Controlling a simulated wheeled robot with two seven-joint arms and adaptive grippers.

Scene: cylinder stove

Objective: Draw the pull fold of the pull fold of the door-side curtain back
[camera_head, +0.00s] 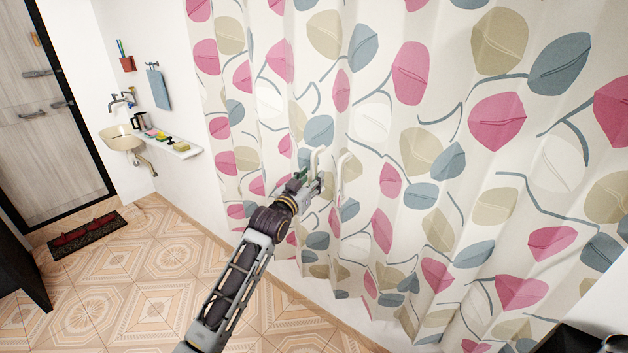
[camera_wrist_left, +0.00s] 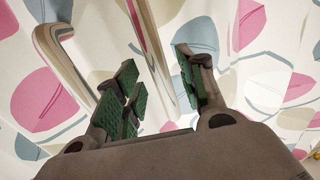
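The leaf-patterned curtain (camera_head: 400,130) hangs in folds across the middle and right; its left edge is toward the door. Two pale upright bars with bent tops, like handles, stand at the curtain: the left bar (camera_head: 317,158) and the right bar (camera_head: 341,176). My left gripper (camera_head: 311,184) is right by them. In the left wrist view its green-padded fingers (camera_wrist_left: 156,66) are apart. One bar (camera_wrist_left: 150,40) runs between or just behind them; I cannot tell if they touch it. The other bar (camera_wrist_left: 62,58) is outside the fingers, to the left. My right gripper is not in view.
A wooden door (camera_head: 45,120) is at the far left, with a dark mat (camera_head: 88,234) before it. A sink (camera_head: 123,138) and a white shelf (camera_head: 176,147) with small items are on the wall left of the curtain. The tiled floor (camera_head: 140,280) is largely clear.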

